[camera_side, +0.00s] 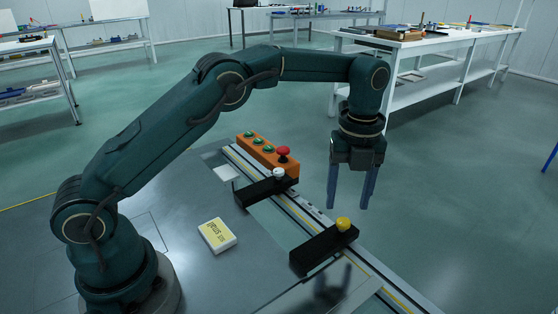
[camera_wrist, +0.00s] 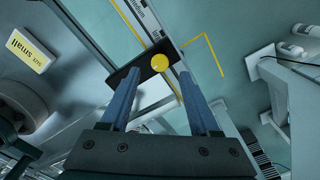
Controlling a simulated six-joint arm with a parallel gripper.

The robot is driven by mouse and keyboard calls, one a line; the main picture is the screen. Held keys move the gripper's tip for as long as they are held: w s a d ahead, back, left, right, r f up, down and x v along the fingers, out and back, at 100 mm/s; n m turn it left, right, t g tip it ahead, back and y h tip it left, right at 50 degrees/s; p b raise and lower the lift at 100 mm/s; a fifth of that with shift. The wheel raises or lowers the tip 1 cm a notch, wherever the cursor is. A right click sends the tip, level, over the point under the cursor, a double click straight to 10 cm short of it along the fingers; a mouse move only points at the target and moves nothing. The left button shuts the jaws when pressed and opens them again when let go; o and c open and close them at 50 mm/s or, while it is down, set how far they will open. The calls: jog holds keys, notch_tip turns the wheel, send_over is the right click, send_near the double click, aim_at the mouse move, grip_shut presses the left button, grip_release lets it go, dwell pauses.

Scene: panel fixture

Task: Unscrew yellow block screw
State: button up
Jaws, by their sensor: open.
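The yellow screw (camera_side: 343,224) sits on one end of a black block (camera_side: 318,252), which lies across the rail in the side view. The yellow screw (camera_wrist: 159,63) also shows in the wrist view, on the black block (camera_wrist: 140,72), just beyond the fingertips. My gripper (camera_side: 367,205) is open, pointing down above the yellow screw, with nothing between its fingers. In the wrist view my gripper's two blue fingers (camera_wrist: 157,80) stand apart, and the yellow screw appears between the lines of the fingers. My gripper looks clear of the screw.
A second black block (camera_side: 262,192) with a white screw (camera_side: 279,174) lies farther along the rail (camera_side: 300,208). An orange box (camera_side: 262,152) with green buttons and a red knob (camera_side: 283,152) stands behind it. A white and yellow box (camera_side: 217,235) lies on the grey table (camera_side: 185,270).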

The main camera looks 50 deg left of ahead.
aim_at(343, 221)
jog(key=shift+f, duration=2.2)
grip_shut()
